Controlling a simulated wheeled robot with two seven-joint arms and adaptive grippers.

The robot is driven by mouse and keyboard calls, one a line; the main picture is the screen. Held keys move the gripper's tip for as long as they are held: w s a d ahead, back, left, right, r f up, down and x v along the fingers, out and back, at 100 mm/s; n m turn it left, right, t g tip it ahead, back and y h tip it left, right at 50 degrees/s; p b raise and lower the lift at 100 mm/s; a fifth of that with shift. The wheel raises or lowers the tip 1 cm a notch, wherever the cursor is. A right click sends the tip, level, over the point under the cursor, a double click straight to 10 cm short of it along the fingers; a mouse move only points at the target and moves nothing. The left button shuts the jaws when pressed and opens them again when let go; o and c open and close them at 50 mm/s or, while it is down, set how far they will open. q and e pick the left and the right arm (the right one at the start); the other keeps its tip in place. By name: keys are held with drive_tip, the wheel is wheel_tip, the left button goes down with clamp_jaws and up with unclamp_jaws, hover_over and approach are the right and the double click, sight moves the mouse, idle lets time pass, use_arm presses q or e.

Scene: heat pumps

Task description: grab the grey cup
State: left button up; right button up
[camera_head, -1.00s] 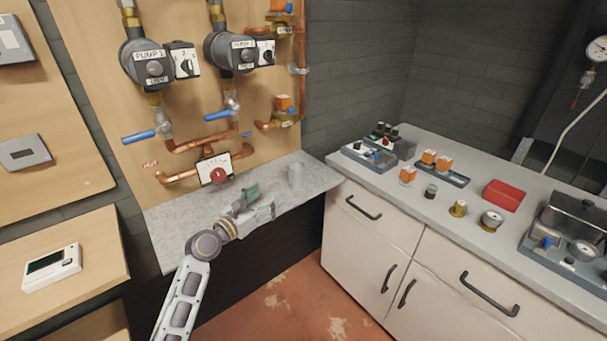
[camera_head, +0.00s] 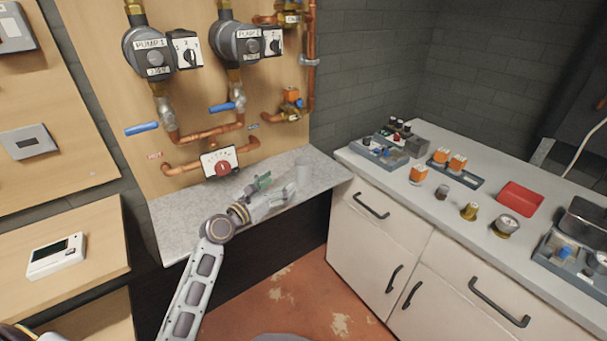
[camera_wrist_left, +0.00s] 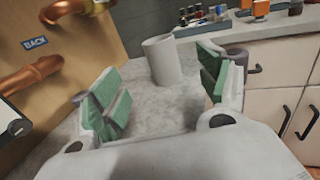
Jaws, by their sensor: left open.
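The grey cup (camera_head: 303,172) stands upright on the grey stone shelf (camera_head: 186,228) below the pipes, near the shelf's right end. In the left wrist view the cup (camera_wrist_left: 162,60) shows between and beyond the fingers. My left gripper (camera_head: 277,188) comes in over the shelf from the left, just left of the cup. In the left wrist view its green-padded fingers (camera_wrist_left: 165,88) are wide apart with nothing between the pads. My right gripper is not in view.
A white cabinet (camera_head: 375,245) stands to the right, with trays, fittings and a red box (camera_head: 520,198) on top. A white device (camera_head: 56,256) lies on the wooden bench at left.

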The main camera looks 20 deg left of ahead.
sight(298, 170)
use_arm(q)
drive_tip(key=shift+x, duration=1.45)
drive_tip(key=shift+b+x, duration=0.35)
drive_tip(key=shift+x, duration=2.15)
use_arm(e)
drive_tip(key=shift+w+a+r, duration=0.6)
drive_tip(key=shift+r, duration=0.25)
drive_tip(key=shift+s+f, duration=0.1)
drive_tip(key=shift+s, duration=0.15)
use_arm(q)
drive_tip(key=shift+w+d, duration=0.1)
drive_tip(key=shift+w+d, duration=0.1)
drive_tip(key=shift+w, duration=0.3)
drive_tip(key=shift+b+x, duration=0.55)
drive_tip(key=shift+x, duration=1.1)
drive_tip(key=shift+w+d, duration=0.2)
drive_tip(key=shift+w, duration=0.15)
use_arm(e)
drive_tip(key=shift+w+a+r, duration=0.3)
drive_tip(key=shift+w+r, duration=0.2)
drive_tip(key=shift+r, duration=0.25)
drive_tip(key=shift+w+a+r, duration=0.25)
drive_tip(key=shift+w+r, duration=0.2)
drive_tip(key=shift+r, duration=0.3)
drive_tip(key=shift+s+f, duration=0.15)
